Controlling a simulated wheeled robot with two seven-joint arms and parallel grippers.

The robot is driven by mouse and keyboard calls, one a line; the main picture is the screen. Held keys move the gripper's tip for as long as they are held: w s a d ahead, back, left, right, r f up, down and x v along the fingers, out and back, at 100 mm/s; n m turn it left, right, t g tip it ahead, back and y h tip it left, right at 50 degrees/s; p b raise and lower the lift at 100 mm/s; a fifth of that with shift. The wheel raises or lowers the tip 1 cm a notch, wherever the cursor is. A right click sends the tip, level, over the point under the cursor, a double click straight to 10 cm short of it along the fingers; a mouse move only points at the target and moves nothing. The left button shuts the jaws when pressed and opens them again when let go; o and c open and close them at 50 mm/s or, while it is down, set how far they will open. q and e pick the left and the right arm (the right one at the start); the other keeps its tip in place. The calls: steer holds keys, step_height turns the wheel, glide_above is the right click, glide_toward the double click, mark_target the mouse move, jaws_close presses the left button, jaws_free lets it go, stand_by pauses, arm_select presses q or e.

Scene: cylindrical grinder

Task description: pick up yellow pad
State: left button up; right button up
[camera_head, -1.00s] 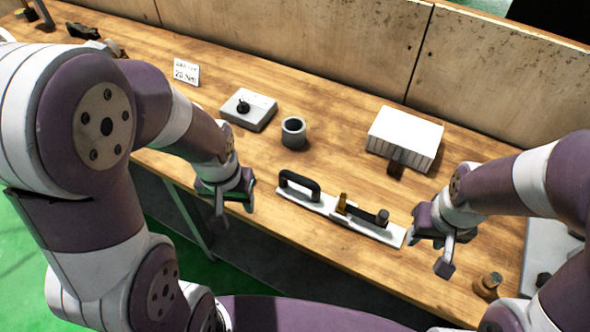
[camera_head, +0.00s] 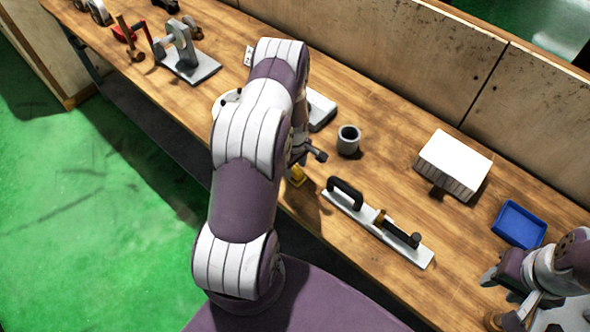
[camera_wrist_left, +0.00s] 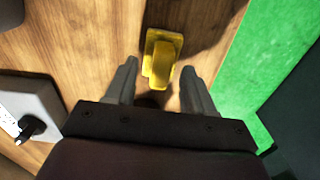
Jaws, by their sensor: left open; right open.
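The yellow pad (camera_head: 296,176) lies on the wooden bench near its front edge, partly hidden behind my left arm in the head view. In the left wrist view the yellow pad (camera_wrist_left: 162,58) shows a flat base with a raised block on top. My left gripper (camera_wrist_left: 159,70) is open, with one finger on each side of the pad's lower end in the picture. Nothing is held, and I cannot tell the exact height above the pad. In the head view my left gripper (camera_head: 308,156) is mostly hidden by its arm. My right gripper (camera_head: 506,298) is open and empty at the lower right.
A grey cup (camera_head: 348,140) and a white plate with a black handle (camera_head: 378,228) stand near the pad. A white box (camera_head: 453,163) and a blue tray (camera_head: 519,224) are further right. A grey device with a black knob (camera_wrist_left: 28,108) lies left in the wrist view.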

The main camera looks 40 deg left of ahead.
mark_target(294, 168)
arm_select(q)
step_height(294, 168, down, 2)
steer(key=shift+s+f, duration=0.1)
steer(key=c, duration=0.7)
arm_select(e)
steer(key=shift+s+r, duration=0.15)
steer(key=shift+r, duration=0.35)
arm_select(q)
step_height(294, 168, up, 10)
steer(key=b, duration=0.3)
arm_select(e)
step_height(294, 168, down, 3)
steer(key=shift+r, duration=0.1)
